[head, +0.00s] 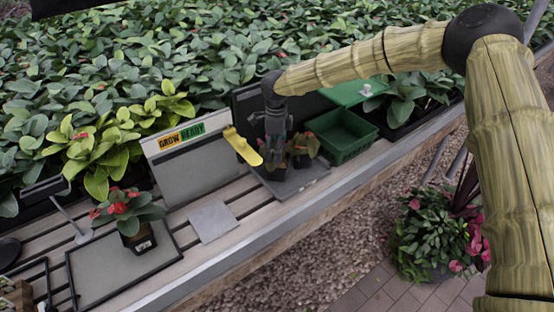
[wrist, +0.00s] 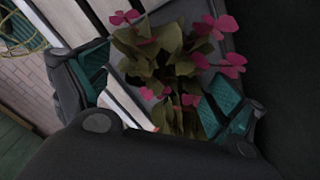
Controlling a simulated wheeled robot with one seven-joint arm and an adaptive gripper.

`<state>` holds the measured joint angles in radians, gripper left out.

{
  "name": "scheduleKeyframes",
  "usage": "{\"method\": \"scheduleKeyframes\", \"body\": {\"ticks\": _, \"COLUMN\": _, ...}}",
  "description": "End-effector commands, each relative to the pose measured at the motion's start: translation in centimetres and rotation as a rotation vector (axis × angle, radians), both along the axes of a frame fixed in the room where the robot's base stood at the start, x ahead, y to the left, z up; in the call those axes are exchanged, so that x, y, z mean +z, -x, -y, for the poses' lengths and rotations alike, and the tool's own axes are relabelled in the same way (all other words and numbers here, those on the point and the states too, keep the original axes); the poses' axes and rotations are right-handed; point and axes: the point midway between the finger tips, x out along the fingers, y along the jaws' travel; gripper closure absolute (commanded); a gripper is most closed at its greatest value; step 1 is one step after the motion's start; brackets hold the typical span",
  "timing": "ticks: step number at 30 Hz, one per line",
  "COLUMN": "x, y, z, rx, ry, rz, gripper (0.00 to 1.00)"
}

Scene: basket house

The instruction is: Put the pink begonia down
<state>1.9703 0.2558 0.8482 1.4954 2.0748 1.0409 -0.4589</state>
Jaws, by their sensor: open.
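In the wrist view, the pink begonia (wrist: 185,62) shows pink flowers and olive-brown leaves between the spread fingers of my gripper (wrist: 158,95). The fingers stand apart on either side of the foliage, and its pot is hidden there. In the head view, my gripper (head: 277,148) points down over small dark-potted plants on a grey slab (head: 312,176) on the slatted bench. One plant with reddish-green leaves (head: 303,146) shows just right of the gripper. I cannot tell which of these is the begonia, as the gripper covers part of them.
A green bin (head: 345,150) stands right of the gripper. A yellow curved object (head: 243,147) is close on its left. A "GROW READY" board (head: 187,165) stands behind a bare grey tile (head: 213,221). A red-flowered potted plant (head: 130,216) sits on a black-rimmed tray (head: 85,272).

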Motion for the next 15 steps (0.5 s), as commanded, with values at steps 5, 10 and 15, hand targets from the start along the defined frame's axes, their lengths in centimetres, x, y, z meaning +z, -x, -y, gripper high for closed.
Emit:
{"method": "scheduleKeyframes", "body": {"ticks": 5, "x": 2.8, "y": 0.0, "z": 0.0, "rx": 0.0, "ry": -0.001, "rz": 0.0, "gripper": 0.06}}
{"method": "scheduleKeyframes", "body": {"ticks": 10, "x": 4.5, "y": 0.0, "z": 0.1, "rx": -0.001, "ry": 0.0, "rz": 0.0, "gripper": 0.06}}
{"method": "scheduleKeyframes", "body": {"ticks": 15, "x": 5.2, "y": 0.0, "z": 0.0, "rx": 0.0, "ry": 0.0, "rz": 0.0, "gripper": 0.06}}
